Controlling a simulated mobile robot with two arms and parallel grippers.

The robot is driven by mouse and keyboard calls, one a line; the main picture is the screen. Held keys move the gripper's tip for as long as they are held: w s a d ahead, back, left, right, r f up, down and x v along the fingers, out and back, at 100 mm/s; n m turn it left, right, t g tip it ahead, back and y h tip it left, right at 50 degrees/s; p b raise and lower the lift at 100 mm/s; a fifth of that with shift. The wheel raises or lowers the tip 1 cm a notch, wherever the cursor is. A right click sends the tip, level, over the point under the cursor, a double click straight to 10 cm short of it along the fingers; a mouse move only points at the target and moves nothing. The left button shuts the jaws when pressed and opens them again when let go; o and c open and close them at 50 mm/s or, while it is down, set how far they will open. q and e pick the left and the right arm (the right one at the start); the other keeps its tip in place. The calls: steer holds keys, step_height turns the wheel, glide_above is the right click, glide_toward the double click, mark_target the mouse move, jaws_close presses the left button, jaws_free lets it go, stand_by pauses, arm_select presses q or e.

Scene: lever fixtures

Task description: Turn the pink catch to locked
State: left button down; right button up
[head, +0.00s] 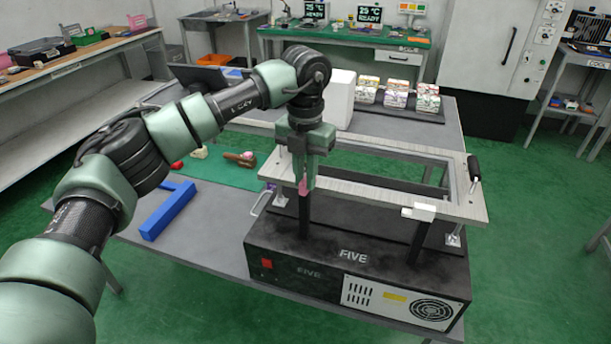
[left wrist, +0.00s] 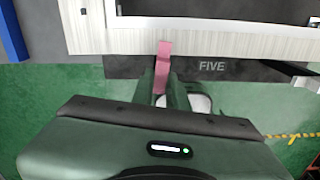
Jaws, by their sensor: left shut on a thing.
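The pink catch (head: 303,187) sits at the front left edge of a light grey rectangular frame (head: 375,198) on a black machine marked FIVE (head: 300,262). My left gripper (head: 305,178) points down over that edge and is shut on the catch, covering much of it in the head view. In the left wrist view the pink catch (left wrist: 162,65) runs from between my fingers (left wrist: 170,95) to the frame edge. Its lower end is hidden between the fingers. My right gripper is not in view.
A white block (head: 422,211) is on the frame's front edge, and a black handle (head: 474,168) stands at its right end. A blue bar (head: 168,212) and a green mat (head: 225,170) lie on the table to the left. A white box (head: 340,98) stands behind.

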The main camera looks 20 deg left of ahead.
mark_target(305, 180)
arm_select(q)
steer(key=shift+r+n, duration=0.1)
steer(key=shift+n, duration=0.7)
steer(key=c, duration=1.4)
jaws_free()
step_height(305, 180, up, 8)
steer(key=shift+f+b, duration=0.15)
steer(key=shift+b, duration=0.25)
